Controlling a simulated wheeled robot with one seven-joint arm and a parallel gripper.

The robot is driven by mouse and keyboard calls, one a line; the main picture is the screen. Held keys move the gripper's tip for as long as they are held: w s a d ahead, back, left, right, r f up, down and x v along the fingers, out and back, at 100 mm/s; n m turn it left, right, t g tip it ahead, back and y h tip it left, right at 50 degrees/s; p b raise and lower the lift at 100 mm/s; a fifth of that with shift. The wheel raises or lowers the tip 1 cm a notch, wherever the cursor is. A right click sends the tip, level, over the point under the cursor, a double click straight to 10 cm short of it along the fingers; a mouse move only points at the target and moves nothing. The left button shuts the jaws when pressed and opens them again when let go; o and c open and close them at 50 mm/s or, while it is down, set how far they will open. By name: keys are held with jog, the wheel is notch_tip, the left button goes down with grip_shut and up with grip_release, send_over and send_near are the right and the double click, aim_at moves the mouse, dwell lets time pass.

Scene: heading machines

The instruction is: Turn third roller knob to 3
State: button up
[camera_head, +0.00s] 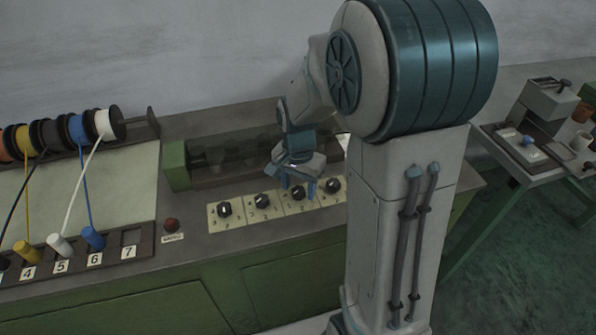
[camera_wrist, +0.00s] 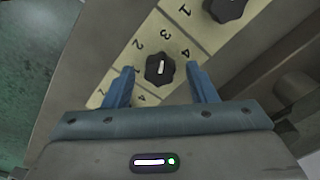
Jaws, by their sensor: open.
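The roller knobs stand in a row on a cream number panel (camera_head: 246,220). The third knob (camera_head: 298,193) from the left is black with a white line; it also shows in the wrist view (camera_wrist: 160,70). There its white line stands nearly upright in the picture, roughly toward the printed 3. My gripper (camera_head: 298,186) is open above this knob. In the wrist view its two blue fingers (camera_wrist: 161,88) lie left and right of the knob, with gaps on both sides. The second knob (camera_wrist: 225,8) shows at the wrist view's top.
The fourth knob (camera_head: 333,185) stands close to the right of my gripper. The first knob (camera_head: 224,209) and a red button (camera_head: 172,225) are to the left. A clear-covered roller housing (camera_head: 230,155) rises behind the panel. Spools and numbered pegs are at far left.

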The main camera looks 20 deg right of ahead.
aim_at(300, 193)
notch_tip(300, 193, up, 14)
jog(key=shift+f+p, duration=0.25)
jog(key=shift+p, duration=0.05)
jog(key=shift+s, duration=0.1)
dwell(0.3)
jog(key=s+f+n+t, duration=0.1)
jog(key=s+n+t, duration=0.1)
jog(key=s+n, duration=0.6)
jog(key=s+p, duration=0.1)
jog(key=s, duration=0.4)
jog(key=shift+s+f+n+t, duration=0.2)
jog(key=shift+s+n+t, duration=0.2)
dwell(0.3)
jog(key=c, duration=0.3)
jog(key=shift+a, duration=0.15)
jog(key=shift+c, duration=0.2)
